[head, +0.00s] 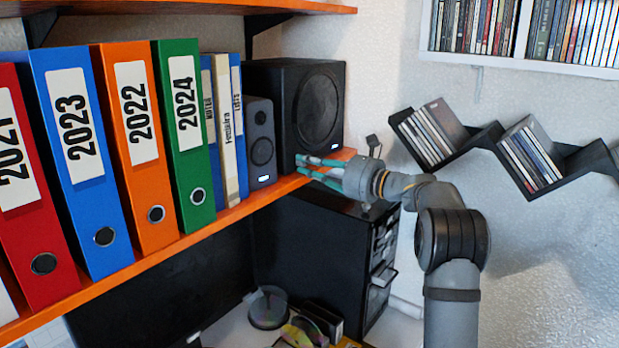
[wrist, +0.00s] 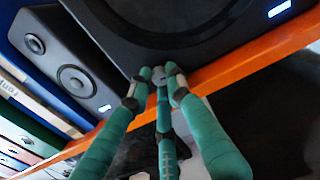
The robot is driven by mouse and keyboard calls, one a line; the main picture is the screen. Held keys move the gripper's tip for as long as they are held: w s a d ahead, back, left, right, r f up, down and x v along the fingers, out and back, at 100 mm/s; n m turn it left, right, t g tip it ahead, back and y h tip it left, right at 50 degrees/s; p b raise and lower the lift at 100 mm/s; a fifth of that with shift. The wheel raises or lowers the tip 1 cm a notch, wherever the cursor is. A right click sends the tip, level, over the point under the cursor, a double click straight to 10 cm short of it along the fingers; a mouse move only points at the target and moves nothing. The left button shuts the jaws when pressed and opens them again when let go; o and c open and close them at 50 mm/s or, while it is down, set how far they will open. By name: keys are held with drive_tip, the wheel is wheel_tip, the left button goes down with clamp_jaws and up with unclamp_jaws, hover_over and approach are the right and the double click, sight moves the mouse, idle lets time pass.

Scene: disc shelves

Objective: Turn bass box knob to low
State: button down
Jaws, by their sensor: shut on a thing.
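The bass box (head: 272,100) is the large black speaker at the right end of the orange shelf. Its lower front also shows across the top of the wrist view (wrist: 225,55). The grey knob (wrist: 158,72) sits low on its front in the wrist view, partly covered by fingertips. My gripper (head: 301,166) has teal fingers and reaches in from the right at the bottom of the box. In the wrist view its fingertips (wrist: 160,80) close around the knob. The knob's pointer and markings are too small or hidden to read, and the fingers hide the knob in the head view.
A smaller speaker (head: 261,145) stands just left of the bass box, then thin books (head: 227,130) and several binders (head: 185,130). The orange shelf edge (head: 240,211) runs close below my fingers. A black drawer cabinet (head: 330,245) stands underneath. Disc shelves (head: 480,140) hang on the right wall.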

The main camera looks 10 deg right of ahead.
drive_tip(key=shift+r+n+b, duration=0.15)
drive_tip(key=shift+n+b, duration=0.95)
drive_tip(key=shift+n, duration=0.1)
drive_tip(key=shift+r+n+b, duration=0.1)
drive_tip(key=shift+n+b, duration=0.95)
drive_tip(key=shift+n, duration=0.15)
drive_tip(key=shift+r, duration=0.1)
drive_tip(key=c, duration=1.6)
unclamp_jaws()
drive_tip(key=shift+s, duration=0.1)
drive_tip(key=shift+f, duration=0.2)
drive_tip(key=shift+f, duration=0.1)
